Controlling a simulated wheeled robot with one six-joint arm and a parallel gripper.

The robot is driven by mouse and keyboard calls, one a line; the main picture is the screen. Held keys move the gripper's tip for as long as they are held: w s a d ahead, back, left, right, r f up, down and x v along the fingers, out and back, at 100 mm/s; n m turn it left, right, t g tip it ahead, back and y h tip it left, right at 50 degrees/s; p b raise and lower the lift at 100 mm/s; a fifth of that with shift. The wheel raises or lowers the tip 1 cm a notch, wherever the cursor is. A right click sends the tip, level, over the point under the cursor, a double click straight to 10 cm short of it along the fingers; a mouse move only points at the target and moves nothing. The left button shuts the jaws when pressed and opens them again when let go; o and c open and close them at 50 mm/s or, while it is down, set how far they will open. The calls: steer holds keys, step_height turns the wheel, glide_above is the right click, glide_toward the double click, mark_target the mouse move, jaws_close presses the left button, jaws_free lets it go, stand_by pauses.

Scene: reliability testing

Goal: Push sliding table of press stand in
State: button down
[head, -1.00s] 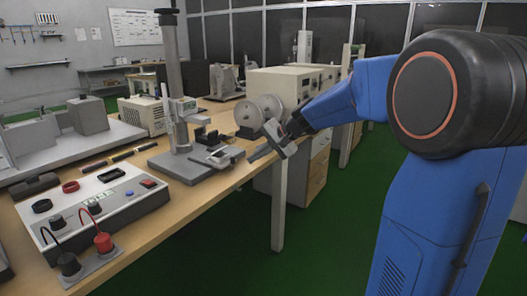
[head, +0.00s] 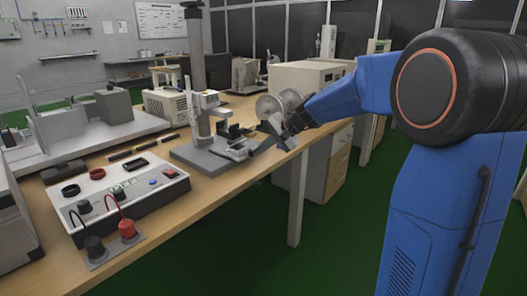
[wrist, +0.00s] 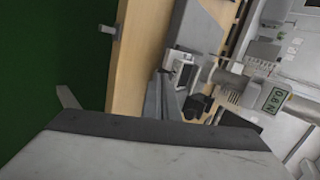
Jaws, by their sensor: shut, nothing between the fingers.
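The press stand (head: 195,75) stands on the workbench near its front edge, with a tall grey column and a flat grey base (head: 192,156). Its sliding table (head: 236,153) sits low at the right of the column, on the side toward the bench edge. My gripper (head: 258,148) is shut and empty at the right end of the sliding table, with its fingers pointing toward it. I cannot tell whether they touch. In the wrist view the shut fingers (wrist: 165,97) point toward the stand, whose display (wrist: 274,99) reads 0.6 N.
A control box (head: 130,198) with red and black plugs lies on the workbench (head: 200,203) at front left. Two round reels (head: 280,104) and a beige cabinet (head: 305,78) stand behind my gripper.

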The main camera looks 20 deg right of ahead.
mark_target(242, 148)
steer(key=w+a, duration=0.2)
steer(key=w, duration=0.1)
steer(key=w+a, duration=0.2)
steer(key=shift+w, duration=0.25)
steer(key=shift+w+a, duration=0.2)
steer(key=shift+w, duration=0.1)
steer(key=shift+r, duration=0.1)
